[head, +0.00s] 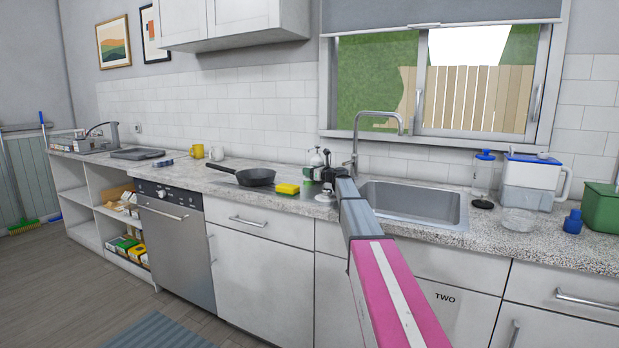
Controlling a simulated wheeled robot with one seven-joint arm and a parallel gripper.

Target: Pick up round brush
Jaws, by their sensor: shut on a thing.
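My gripper (328,184) is at the end of my pink and grey arm, low over the counter just left of the sink. It is small in the head view and partly hidden by my arm. It is shut on a small dark and pale thing, apparently the round brush (324,197), close to the counter top. I cannot tell whether the brush touches the counter. A yellow sponge (288,189) lies just left of it.
Soap bottles (316,160) stand close behind my gripper, with a green container (309,180) beside them. A frying pan (255,178) sits to the left. The sink (415,203) and faucet (378,115) are right. A glass bowl (519,220) and white-blue container (531,183) stand farther right.

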